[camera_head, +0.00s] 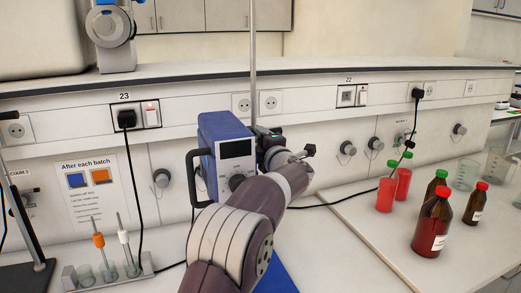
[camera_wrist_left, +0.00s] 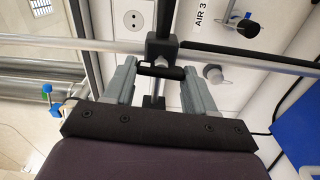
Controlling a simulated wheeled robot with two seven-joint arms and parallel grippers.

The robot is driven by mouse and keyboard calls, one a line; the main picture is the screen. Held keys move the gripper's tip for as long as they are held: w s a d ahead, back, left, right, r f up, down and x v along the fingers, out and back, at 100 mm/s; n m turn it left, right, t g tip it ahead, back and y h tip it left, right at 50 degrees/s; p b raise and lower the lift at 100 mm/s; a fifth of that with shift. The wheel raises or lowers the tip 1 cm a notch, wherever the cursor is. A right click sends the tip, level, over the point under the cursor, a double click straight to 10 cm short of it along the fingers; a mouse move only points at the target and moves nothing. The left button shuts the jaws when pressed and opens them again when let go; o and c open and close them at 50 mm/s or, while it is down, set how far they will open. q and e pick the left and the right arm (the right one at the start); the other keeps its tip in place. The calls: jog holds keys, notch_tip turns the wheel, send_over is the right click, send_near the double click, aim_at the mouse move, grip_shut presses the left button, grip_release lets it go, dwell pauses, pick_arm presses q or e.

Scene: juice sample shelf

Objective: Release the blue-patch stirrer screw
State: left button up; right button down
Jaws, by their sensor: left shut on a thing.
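The stirrer (camera_head: 225,145) is a blue box with a pale front panel and dark knob, on a tall upright metal rod (camera_head: 253,40). A blue patch (camera_head: 276,276) lies on the bench below, partly behind my arm. My left gripper (camera_head: 272,140) is at the clamp beside the stirrer, partly hidden by its own wrist. In the left wrist view, the black clamp (camera_wrist_left: 162,47) sits on a metal rod. The screw's short black crossbar (camera_wrist_left: 160,71) lies between the two grey fingers of my left gripper (camera_wrist_left: 158,76), which is shut on it. My right gripper is out of view.
A rack (camera_head: 85,276) with stirring shafts stands at the lower left. A black cable runs behind the stirrer. A raised shelf (camera_head: 200,76) crosses the back.

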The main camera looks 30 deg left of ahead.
pick_arm(q)
jog(key=shift+f+n+b, duration=0.1)
jog(key=shift+n+b, duration=0.2)
jog(key=shift+n, duration=0.2)
jog(key=o, duration=1)
jog(key=shift+o, duration=0.2)
jog(key=b+v, duration=0.3)
jog(key=v, duration=0.9)
jog(key=shift+s+d, duration=0.25)
